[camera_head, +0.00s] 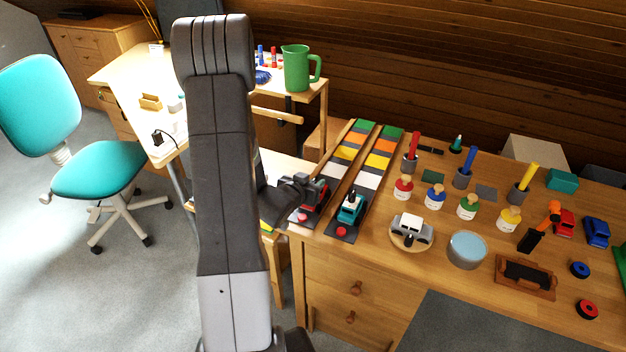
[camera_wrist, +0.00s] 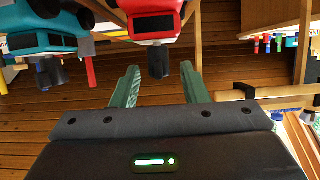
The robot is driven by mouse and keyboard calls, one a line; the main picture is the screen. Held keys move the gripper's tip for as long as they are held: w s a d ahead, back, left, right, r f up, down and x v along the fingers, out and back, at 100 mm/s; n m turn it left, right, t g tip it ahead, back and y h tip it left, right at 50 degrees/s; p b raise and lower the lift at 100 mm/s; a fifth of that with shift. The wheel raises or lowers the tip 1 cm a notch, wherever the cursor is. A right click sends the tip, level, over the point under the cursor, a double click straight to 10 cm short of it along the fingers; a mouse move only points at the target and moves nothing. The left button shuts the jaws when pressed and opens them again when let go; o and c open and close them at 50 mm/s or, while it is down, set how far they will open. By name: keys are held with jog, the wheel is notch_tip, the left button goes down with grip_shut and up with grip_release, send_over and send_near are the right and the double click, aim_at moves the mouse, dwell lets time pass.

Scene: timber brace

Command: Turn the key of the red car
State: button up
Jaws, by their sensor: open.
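The red car (camera_head: 314,203) stands on the left striped track at its near end, next to the teal car (camera_head: 350,208) on the right track. In the wrist view the red car (camera_wrist: 153,22) appears at the top, seen close from one end. A dark, blunt key (camera_wrist: 158,62) sticks out of it toward my gripper. My gripper (camera_wrist: 160,70) is open, with one green finger on each side of the key and visible gaps. In the head view my dark gripper (camera_head: 293,189) reaches the red car from the left; its fingertips are hard to make out there.
The teal car (camera_wrist: 45,20) is close at the left in the wrist view, with its own dark key (camera_wrist: 50,72). A silver car (camera_head: 411,231) on a round board and a round tin (camera_head: 467,250) stand right of the tracks. A green jug (camera_head: 297,68) stands behind.

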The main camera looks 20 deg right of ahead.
jog(key=shift+x, duration=0.75)
grip_shut()
jog(key=shift+r+m+g+h+p, duration=0.1)
jog(key=shift+m+g+h+p, duration=0.2)
jog(key=shift+m+g+p, duration=0.15)
